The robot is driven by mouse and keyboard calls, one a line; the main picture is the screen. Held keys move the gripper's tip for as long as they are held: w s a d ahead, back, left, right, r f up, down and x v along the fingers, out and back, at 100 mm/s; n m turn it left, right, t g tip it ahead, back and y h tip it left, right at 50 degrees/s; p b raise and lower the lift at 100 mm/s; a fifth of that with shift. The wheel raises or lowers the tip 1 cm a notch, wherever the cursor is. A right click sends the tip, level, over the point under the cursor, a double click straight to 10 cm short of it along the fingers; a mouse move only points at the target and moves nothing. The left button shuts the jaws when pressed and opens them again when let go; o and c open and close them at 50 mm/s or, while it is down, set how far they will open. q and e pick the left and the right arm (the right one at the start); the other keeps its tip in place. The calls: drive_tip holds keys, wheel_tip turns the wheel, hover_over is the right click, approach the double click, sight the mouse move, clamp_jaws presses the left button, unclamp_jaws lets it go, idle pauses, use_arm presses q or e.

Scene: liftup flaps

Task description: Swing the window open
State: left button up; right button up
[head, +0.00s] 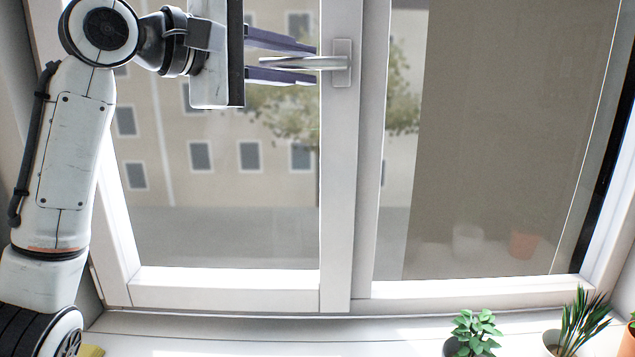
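The window has a white-framed left sash (225,288) with clear glass. Its silver lever handle (335,63) sits on the right stile and points left, roughly level. My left gripper (314,66) is at the handle, with one dark finger above the lever and one below it. The fingers are apart, and a gap shows between the upper finger and the lever. The lever's free end lies between the fingers. The left sash looks closed, with no clear gap at its edges. My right gripper is not in view.
A right pane (490,150) with a brown area stands beside the sash. On the sill (250,340) are a leafy green plant (474,330) and a spiky plant (582,322) at the right. An orange pot (629,340) shows at the right edge. The sill's middle is clear.

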use_arm(q)
clamp_jaws()
drive_tip(key=shift+m+g+h, duration=0.6)
drive_tip(key=shift+m+g, duration=0.2)
drive_tip(key=shift+s+a, duration=0.2)
drive_tip(key=shift+s, duration=0.8)
drive_tip(key=shift+s+a, duration=0.2)
drive_tip(key=shift+s, duration=0.8)
drive_tip(key=shift+s+a, duration=0.2)
drive_tip(key=shift+s, duration=0.8)
drive_tip(key=shift+s, duration=0.2)
drive_tip(key=shift+m+g+h, duration=0.7)
drive_tip(key=shift+m+g, duration=0.1)
drive_tip(key=shift+g, duration=0.1)
drive_tip(key=shift+s+a, duration=0.3)
drive_tip(key=shift+s, duration=0.6)
drive_tip(key=shift+s+a, duration=0.35)
drive_tip(key=shift+s, duration=0.55)
drive_tip(key=shift+s+a, duration=0.3)
drive_tip(key=shift+s, duration=0.6)
drive_tip(key=shift+s, duration=0.1)
